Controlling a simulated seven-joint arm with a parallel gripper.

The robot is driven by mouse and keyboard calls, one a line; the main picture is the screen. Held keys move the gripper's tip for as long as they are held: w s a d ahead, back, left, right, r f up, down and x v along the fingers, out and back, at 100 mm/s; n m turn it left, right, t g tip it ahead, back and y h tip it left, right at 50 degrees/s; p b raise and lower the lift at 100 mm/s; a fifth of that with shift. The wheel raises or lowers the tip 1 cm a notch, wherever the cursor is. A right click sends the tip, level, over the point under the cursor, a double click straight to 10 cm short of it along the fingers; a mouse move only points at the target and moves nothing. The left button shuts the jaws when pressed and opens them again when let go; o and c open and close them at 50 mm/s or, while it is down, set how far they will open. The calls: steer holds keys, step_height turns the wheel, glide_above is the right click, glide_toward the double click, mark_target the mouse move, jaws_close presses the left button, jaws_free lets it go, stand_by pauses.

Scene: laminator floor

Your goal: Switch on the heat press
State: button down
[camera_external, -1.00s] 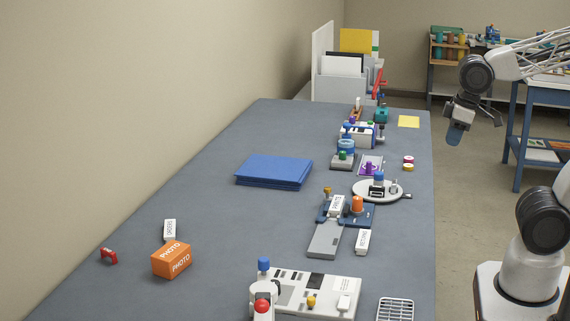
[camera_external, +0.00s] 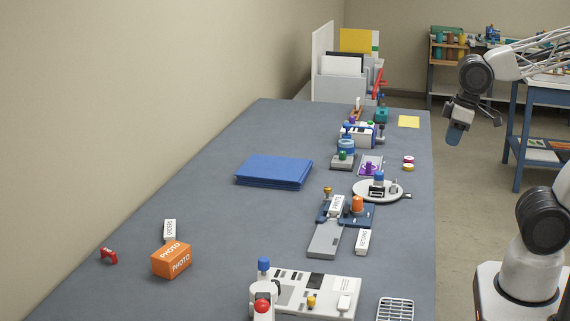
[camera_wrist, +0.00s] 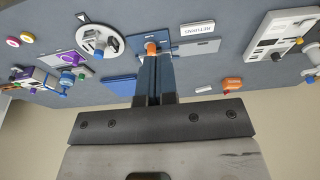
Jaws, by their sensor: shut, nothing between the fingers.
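No machine bears a readable heat press name. A white machine (camera_external: 330,284) with a dark panel, a yellow knob (camera_external: 311,301), a blue-topped post (camera_external: 264,265) and a red-topped part (camera_external: 262,307) stands at the front of the bench; it also shows at upper right in the wrist view (camera_wrist: 272,38). Behind it sits a blue-based device (camera_external: 367,216) with an orange knob (camera_external: 357,204) and a grey plate (camera_external: 325,239). My gripper (camera_external: 454,138) is shut and empty, right of the bench and touching nothing. Its blue fingers (camera_wrist: 153,62) overlap the blue-based device in the wrist view.
A round white stand (camera_external: 365,192), several small devices and a paper rack (camera_external: 341,88) stand farther back. A blue stack (camera_external: 274,171), an orange PHOTO box (camera_external: 171,260) and a red item (camera_external: 108,256) lie left. A RETURNS block (camera_external: 362,242) lies near the right edge.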

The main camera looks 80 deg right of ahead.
steer(key=w+a+f+n+h, duration=0.25)
steer(key=w+a+n, duration=0.45)
steer(key=w, duration=0.4)
steer(key=n+t+h, duration=0.3)
steer(key=n+t, duration=0.3)
steer(key=n, duration=1)
glide_above(346, 298)
steer(key=a, duration=0.1)
step_height(346, 298, down, 9)
steer(key=shift+a+f+y, duration=0.15)
steer(key=shift+y, duration=0.1)
steer(key=shift+f, duration=0.2)
steer(key=shift+d+f, duration=0.2)
steer(key=shift+f, duration=1.15)
steer(key=shift+d+f, duration=0.25)
steer(key=shift+f, duration=1.15)
steer(key=shift+d+f, duration=0.2)
steer(key=shift+f, duration=1.15)
steer(key=shift+d+f, duration=0.1)
steer(key=shift+f, duration=0.45)
